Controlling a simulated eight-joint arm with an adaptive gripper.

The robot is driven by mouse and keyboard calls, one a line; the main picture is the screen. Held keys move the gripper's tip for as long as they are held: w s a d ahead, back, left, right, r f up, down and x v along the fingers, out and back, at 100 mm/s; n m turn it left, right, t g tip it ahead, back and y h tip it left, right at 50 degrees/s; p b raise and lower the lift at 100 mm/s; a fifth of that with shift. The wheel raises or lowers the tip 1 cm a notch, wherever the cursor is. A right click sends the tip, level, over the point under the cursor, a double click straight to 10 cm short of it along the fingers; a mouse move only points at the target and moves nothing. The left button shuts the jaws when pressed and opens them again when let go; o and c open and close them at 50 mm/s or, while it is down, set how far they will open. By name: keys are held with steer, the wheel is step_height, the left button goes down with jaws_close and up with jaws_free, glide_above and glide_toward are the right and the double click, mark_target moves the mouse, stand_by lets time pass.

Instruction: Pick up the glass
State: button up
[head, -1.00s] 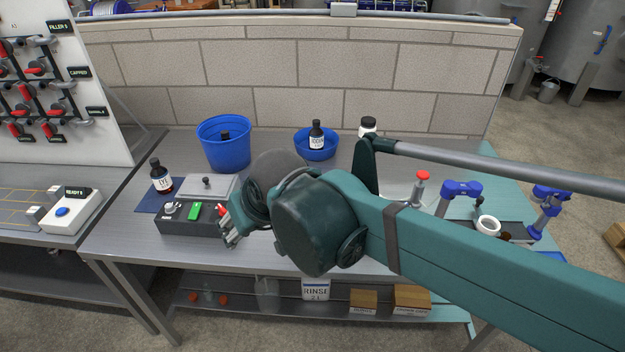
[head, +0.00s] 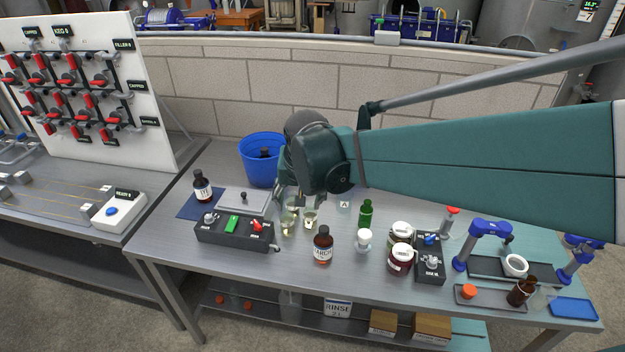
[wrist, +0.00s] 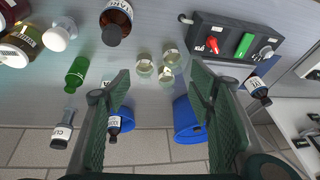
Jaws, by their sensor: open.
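Three small clear glasses stand close together on the bench, one at the left (head: 288,220) and one at the right (head: 310,218) in the head view. In the wrist view they show as a left glass (wrist: 145,65), a right glass (wrist: 173,58) and a lower glass (wrist: 166,75). They carry pale labels that I cannot read. My gripper (wrist: 158,78) is open and empty, its fingers spread to either side of the group in the wrist view. In the head view my gripper (head: 297,198) hangs just above and behind the glasses, partly hiding them. No contact shows.
A control box (head: 235,232) stands left of the glasses. A brown bottle (head: 323,245) stands in front, right of them. A green bottle (head: 365,213), a white-capped jar (head: 364,240) and dark jars (head: 402,258) are farther right. A blue bucket (head: 259,165) stands behind.

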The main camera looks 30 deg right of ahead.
steer(key=w+d+f+m+g+p, duration=0.2)
steer(key=w+d+m+p, duration=0.3)
steer(key=d, duration=0.6)
steer(key=m+g+p, duration=0.2)
steer(key=m+p, duration=0.2)
steer(key=p, duration=0.1)
glide_toward(345, 197)
steer(key=shift+s+a, duration=0.55)
steer(key=shift+s, duration=0.25)
steer(key=shift+f, duration=0.1)
steer(key=shift+d+f, duration=0.15)
steer(key=shift+f, duration=1.05)
steer(key=shift+f, duration=0.1)
steer(key=shift+d+f+b, duration=0.15)
steer(key=shift+f+b, duration=0.3)
steer(key=shift+f, duration=2)
